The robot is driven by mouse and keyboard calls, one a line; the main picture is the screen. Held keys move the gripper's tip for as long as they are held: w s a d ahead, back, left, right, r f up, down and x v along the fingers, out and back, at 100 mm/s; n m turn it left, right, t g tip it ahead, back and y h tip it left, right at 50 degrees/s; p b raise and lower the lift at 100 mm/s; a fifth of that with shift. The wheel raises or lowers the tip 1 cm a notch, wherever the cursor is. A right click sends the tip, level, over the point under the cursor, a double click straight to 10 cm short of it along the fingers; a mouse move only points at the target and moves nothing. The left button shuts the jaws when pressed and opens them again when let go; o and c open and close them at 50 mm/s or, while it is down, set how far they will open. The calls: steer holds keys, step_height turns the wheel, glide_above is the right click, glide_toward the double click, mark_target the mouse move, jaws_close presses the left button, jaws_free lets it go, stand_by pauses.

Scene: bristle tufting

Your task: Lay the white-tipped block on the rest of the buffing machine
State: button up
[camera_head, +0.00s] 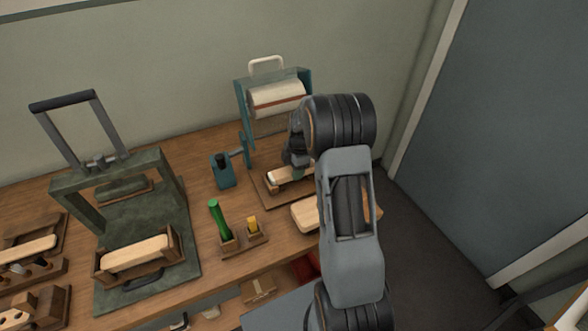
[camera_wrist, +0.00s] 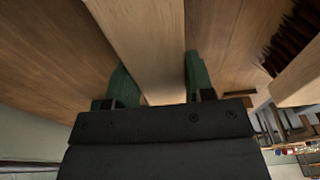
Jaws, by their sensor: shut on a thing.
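The pale wooden block (camera_wrist: 140,35) is between the green fingers of my gripper (camera_wrist: 158,72) in the wrist view, and the fingers are shut on it. In the head view the block (camera_head: 281,177) shows under my gripper (camera_head: 297,172), with a whitish left end. It is over a brown wooden board (camera_head: 272,197) in front of the buffing machine; I cannot tell whether it touches the board. The buffing machine (camera_head: 243,92) is a teal frame with a pale roller and a white handle. My wrist hides the block's right part.
Another pale block (camera_head: 304,216) lies close in front; dark bristles (camera_wrist: 290,38) show at the right in the wrist view. A teal clamp-like stand (camera_head: 223,172) is left of the board. A green rod (camera_head: 217,217) and a dark green press (camera_head: 120,215) stand further left.

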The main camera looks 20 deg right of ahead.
steer(key=shift+f, duration=0.3)
steer(key=o, duration=1.5)
steer(key=shift+r, duration=0.2)
steer(key=shift+d+r+p, duration=0.25)
steer(key=shift+r+p, duration=0.85)
steer(key=shift+r, duration=0.85)
steer(key=shift+d+r+p, duration=0.2)
steer(key=shift+r+p, duration=0.9)
steer(key=shift+r, duration=0.8)
